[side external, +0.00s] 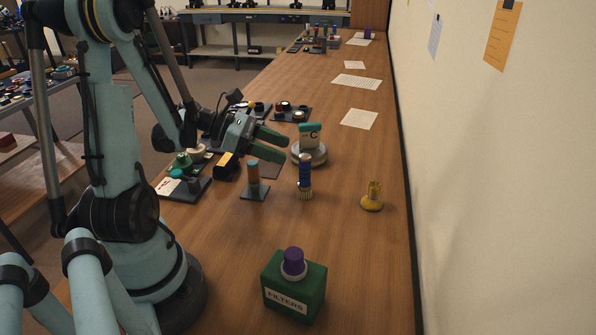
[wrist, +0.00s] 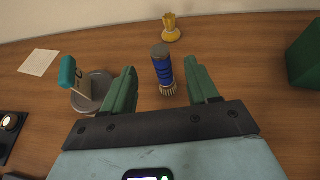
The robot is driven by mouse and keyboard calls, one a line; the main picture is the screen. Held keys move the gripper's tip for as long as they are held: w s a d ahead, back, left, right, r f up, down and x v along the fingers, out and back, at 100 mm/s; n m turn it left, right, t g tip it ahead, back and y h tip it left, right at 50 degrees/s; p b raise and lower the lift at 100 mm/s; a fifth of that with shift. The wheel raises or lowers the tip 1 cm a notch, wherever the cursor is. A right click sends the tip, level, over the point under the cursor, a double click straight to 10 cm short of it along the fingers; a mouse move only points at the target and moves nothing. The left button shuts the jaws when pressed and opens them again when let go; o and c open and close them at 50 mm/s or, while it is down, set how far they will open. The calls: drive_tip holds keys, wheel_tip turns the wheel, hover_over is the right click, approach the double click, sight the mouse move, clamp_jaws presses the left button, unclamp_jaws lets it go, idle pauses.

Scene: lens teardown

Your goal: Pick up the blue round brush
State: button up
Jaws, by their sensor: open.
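The blue round brush (side external: 305,173) stands upright on the wooden bench, bristles down, with a dark grey top. In the wrist view the brush (wrist: 162,68) shows between and just beyond the green fingertips. My gripper (side external: 268,144) is open and empty, with green fingers, above the bench and to the left of the brush in the side view. In the wrist view my gripper's fingers (wrist: 163,80) are spread to either side of the brush. Neither finger visibly touches it.
A round grey base with a teal-topped "C" card (side external: 310,137) stands behind the brush. Bench between brush and box is clear.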

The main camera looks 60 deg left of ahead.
sight(306, 156)
drive_tip(key=shift+x, duration=3.85)
drive_tip(key=shift+s+f, duration=0.1)
drive_tip(key=shift+c, duration=0.2)
clamp_jaws()
